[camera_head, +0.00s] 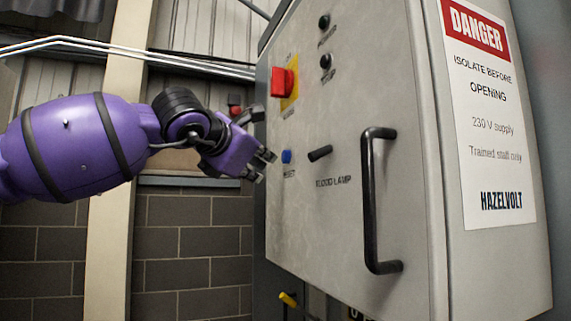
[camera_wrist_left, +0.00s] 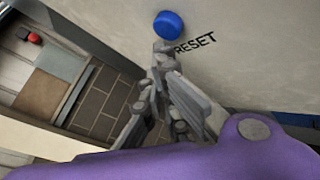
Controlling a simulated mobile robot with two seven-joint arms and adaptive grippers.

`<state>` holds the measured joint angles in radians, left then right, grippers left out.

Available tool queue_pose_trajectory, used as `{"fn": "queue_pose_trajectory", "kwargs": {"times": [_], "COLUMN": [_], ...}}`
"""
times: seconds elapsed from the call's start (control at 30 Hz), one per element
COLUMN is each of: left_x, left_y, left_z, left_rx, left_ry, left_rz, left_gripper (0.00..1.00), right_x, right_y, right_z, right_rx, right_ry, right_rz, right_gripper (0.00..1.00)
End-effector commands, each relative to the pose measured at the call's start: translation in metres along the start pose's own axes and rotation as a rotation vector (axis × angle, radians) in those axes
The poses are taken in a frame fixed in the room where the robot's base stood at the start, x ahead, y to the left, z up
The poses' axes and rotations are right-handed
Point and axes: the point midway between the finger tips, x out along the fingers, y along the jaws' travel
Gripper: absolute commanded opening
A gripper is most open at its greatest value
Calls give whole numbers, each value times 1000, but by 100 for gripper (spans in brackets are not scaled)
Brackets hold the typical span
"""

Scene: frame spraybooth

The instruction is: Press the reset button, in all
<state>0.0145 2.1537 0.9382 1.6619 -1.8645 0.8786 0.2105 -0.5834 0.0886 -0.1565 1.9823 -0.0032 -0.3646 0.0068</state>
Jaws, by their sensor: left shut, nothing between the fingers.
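The blue reset button (camera_head: 286,156) sits on the front of a grey control cabinet (camera_head: 350,95), below a red switch on a yellow plate. In the left wrist view the round blue button (camera_wrist_left: 169,25) is at the top, with the word RESET beside it. My left gripper (camera_head: 268,164) is purple and grey, shut and empty, with its fingertips just left of the button in the head view. In the wrist view its fingertips (camera_wrist_left: 163,47) lie just below the button. A small gap shows there, but I cannot tell if they touch the panel. My right gripper is not in view.
A red rotary switch (camera_head: 284,82) is above the button. A black lamp switch (camera_head: 320,153) and a long black door handle (camera_head: 380,200) stick out to the right. A danger sign (camera_head: 485,105) is on the cabinet's side. A yellow-ended lever (camera_head: 288,299) is below.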

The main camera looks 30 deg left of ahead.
Motion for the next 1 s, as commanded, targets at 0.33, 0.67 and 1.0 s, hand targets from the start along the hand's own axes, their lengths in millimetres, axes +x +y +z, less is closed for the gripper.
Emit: {"fn": "queue_pose_trajectory", "kwargs": {"times": [0.33,0.67,1.0], "left_x": [0,0,0], "left_y": [0,0,0], "left_z": [2,2,2], "left_rx": [0,0,0], "left_ry": [-1,-1,-1], "left_rz": [1,1,1], "left_gripper": [0,0,0], "right_x": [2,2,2], "right_y": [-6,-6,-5], "right_z": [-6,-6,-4], "right_rx": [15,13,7], "right_ry": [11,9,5], "right_rz": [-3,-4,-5], "right_gripper": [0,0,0]}}
